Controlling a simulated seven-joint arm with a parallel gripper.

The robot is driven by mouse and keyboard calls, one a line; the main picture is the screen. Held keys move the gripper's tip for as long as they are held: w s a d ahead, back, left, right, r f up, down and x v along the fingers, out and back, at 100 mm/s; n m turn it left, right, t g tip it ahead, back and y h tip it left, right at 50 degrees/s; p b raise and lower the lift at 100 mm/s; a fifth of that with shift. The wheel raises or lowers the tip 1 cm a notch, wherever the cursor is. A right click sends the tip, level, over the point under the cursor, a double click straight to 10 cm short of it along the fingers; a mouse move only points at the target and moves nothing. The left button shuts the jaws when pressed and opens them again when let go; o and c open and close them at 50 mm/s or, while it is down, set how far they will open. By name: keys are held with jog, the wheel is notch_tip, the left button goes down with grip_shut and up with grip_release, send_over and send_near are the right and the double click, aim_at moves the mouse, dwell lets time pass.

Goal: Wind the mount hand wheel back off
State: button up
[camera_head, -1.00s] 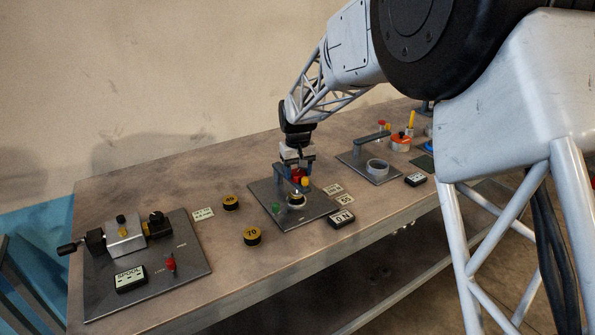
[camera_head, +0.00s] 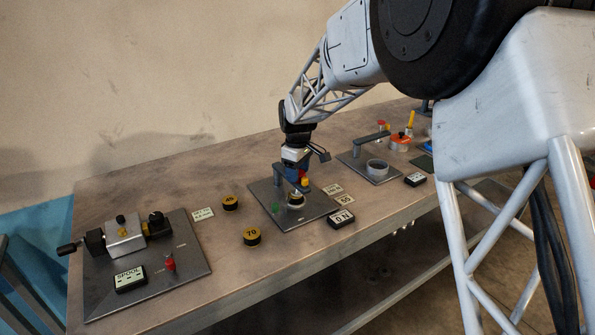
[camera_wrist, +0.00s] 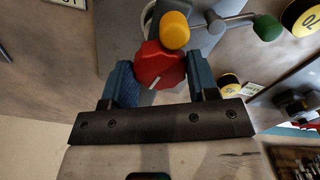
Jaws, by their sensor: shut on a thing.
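The red hand wheel (camera_wrist: 157,66) sits between the two blue fingers of my gripper (camera_wrist: 161,80) in the wrist view, with a white mark on its face. My gripper is shut on it. In the head view my gripper (camera_head: 300,178) is over the back of the middle plate (camera_head: 268,190), and only a little red shows there. A yellow knob (camera_wrist: 175,30) is just beyond the wheel in the wrist view. A lever with a green knob (camera_wrist: 267,27) extends to its right. The mount below the wheel is mostly hidden.
Two black discs with yellow tops, marked 70 (camera_head: 252,236) and 40 (camera_head: 230,202), lie left of the middle plate. A spool fixture (camera_head: 125,238) stands at the far left. A display box (camera_head: 341,219) sits at the front. Another plate with a grey ring (camera_head: 377,168) is to the right.

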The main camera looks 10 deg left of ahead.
jog(key=shift+n, duration=0.4)
jog(key=o, duration=0.9)
jog(key=shift+o, duration=0.2)
jog(key=shift+r, duration=0.1)
jog(key=shift+r, duration=3.85)
